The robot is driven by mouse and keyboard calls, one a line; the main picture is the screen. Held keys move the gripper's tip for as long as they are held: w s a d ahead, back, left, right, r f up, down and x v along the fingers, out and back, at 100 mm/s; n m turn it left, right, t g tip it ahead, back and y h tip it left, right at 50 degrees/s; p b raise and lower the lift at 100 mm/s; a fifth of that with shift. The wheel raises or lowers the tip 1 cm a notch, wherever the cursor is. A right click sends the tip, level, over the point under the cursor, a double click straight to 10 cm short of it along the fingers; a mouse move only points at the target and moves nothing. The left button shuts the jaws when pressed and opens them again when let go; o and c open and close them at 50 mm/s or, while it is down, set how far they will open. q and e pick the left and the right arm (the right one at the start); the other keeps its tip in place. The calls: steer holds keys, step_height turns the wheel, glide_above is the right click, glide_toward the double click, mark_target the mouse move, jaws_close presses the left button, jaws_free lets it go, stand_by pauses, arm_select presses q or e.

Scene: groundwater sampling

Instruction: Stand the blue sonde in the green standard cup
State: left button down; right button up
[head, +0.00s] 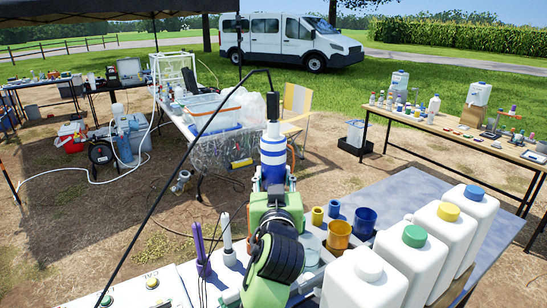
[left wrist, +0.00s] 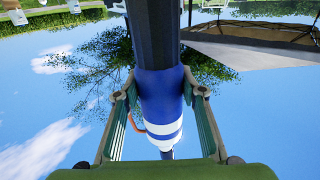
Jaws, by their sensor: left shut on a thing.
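The blue sonde (head: 272,152), with white bands, is held upright above the front table in the head view. My left gripper (head: 273,183) is shut on it, and the sonde (left wrist: 160,95) shows between both fingers in the left wrist view. The sonde's lower end is hidden behind my gripper and arm in the head view. A pale green cup (head: 311,246) stands on the table just right of my arm, partly hidden by it. The sonde is apart from it as far as I can see. My right gripper is not in view.
An orange cup (head: 338,236) and a blue cup (head: 365,221) stand right of the green one. Several white jugs (head: 408,262) with coloured caps line the right. A purple probe (head: 201,252) and a white probe (head: 227,238) stand on the left. Bare grey tabletop (head: 395,192) lies behind.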

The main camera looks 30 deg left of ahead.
arm_select(q)
steer(key=shift+f, duration=2.05)
steer(key=c, duration=1.4)
jaws_free()
steer(key=shift+f, duration=0.25)
steer(key=shift+o, duration=0.4)
steer(key=shift+s+r, duration=0.1)
steer(key=shift+s, duration=0.05)
